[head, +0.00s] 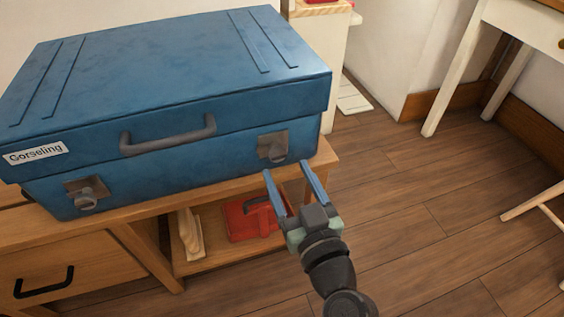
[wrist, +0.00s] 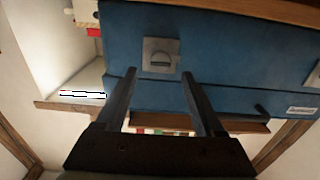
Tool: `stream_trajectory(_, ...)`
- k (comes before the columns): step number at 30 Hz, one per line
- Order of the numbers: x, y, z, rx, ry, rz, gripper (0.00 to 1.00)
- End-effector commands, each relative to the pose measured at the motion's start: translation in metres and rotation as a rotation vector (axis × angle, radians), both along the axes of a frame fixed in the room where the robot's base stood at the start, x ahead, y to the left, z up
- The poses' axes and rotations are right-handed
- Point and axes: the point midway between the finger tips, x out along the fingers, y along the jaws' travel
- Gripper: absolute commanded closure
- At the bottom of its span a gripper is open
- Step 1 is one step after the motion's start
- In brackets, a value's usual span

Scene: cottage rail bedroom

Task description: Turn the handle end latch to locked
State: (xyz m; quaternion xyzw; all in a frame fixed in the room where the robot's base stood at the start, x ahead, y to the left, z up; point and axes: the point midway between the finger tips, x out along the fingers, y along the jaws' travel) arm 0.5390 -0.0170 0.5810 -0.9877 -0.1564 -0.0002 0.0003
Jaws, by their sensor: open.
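A blue case (head: 200,75) lies on a wooden bench, with a grey carrying handle (head: 168,136) on its front. A grey latch (head: 272,147) with a rounded knob sits right of the handle, and a similar latch (head: 86,194) sits at the left. My gripper (head: 287,168) is open and empty just in front of and below the right latch. In the wrist view the picture is turned over; the plate and knob of that latch (wrist: 160,55) show beyond and between my open fingers (wrist: 160,76). I see no contact. I cannot tell whether either latch is locked.
The wooden bench (head: 155,222) has a drawer (head: 50,270) at left and an open shelf holding a red object (head: 245,218). A white table (head: 480,60) stands at the back right.

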Motion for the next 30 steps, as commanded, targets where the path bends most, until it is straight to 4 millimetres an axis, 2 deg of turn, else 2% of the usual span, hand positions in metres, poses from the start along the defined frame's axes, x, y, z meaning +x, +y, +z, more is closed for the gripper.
stream_trajectory(3,0.018,0.006,0.0,-0.002,-0.002,0.001,0.3)
stream_trajectory(7,0.031,0.01,0.0,-0.001,0.0,0.001,0.3)
stream_trajectory(19,0.037,0.012,0.0,-0.001,0.0,0.0,0.3)
stream_trajectory(20,0.037,0.012,0.0,-0.001,0.0,0.0,0.34)
stream_trajectory(30,0.037,0.012,0.0,-0.001,0.001,0.0,0.95)
